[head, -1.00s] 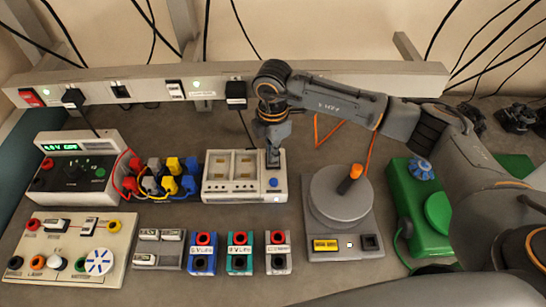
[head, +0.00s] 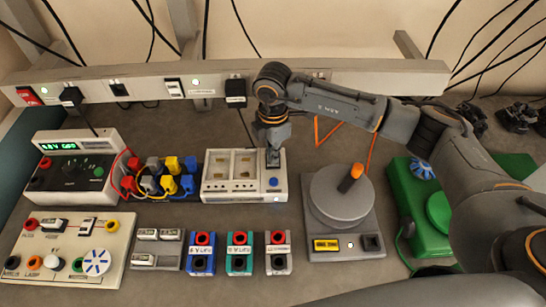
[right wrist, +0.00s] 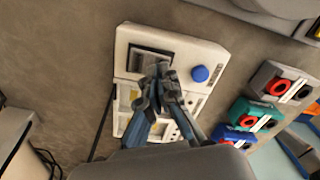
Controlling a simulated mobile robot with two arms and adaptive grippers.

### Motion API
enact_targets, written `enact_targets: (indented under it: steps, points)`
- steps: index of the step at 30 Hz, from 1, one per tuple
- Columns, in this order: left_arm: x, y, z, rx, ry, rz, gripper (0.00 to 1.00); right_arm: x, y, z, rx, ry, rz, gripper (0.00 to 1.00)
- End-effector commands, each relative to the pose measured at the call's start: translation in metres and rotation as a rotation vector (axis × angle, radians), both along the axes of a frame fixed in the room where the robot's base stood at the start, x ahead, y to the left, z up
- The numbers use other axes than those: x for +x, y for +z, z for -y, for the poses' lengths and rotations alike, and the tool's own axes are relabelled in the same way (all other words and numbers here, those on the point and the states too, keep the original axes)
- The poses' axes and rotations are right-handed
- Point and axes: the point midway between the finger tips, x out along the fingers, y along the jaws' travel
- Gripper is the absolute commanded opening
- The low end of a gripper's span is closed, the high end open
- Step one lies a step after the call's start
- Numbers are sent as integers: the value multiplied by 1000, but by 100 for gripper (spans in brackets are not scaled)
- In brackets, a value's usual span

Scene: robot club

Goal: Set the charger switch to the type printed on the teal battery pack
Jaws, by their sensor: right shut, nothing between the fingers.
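The teal battery pack (head: 239,264) stands in the front row between a blue and a grey pack; its white label's small print seems to end in "LiFe". It also shows in the right wrist view (right wrist: 259,112). The white charger (head: 215,185) has a blue round button (head: 274,182) at its right; it fills the middle of the wrist view (right wrist: 189,52). My right gripper (head: 273,164) is shut and empty, pointing down at the charger's right part, beside a dark square recess (right wrist: 150,60). Its fingers hide part of the panel; switch position and contact are unclear. My left gripper is out of view.
Blue (head: 202,265) and grey (head: 278,264) packs flank the teal one. A grey turntable device (head: 345,250) and a green case (head: 408,210) stand right. Colored plugs (head: 155,180) and a supply with a green display (head: 60,147) stand left. Some bare bench lies in front of the charger.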

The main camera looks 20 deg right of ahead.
Motion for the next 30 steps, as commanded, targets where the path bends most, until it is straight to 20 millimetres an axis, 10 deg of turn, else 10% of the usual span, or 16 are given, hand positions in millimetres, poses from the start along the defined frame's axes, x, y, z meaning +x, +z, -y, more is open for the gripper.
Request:
enact_targets:
  steps: [30]
  points:
    - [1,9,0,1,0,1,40,0,15,0,-1,0,1,0]
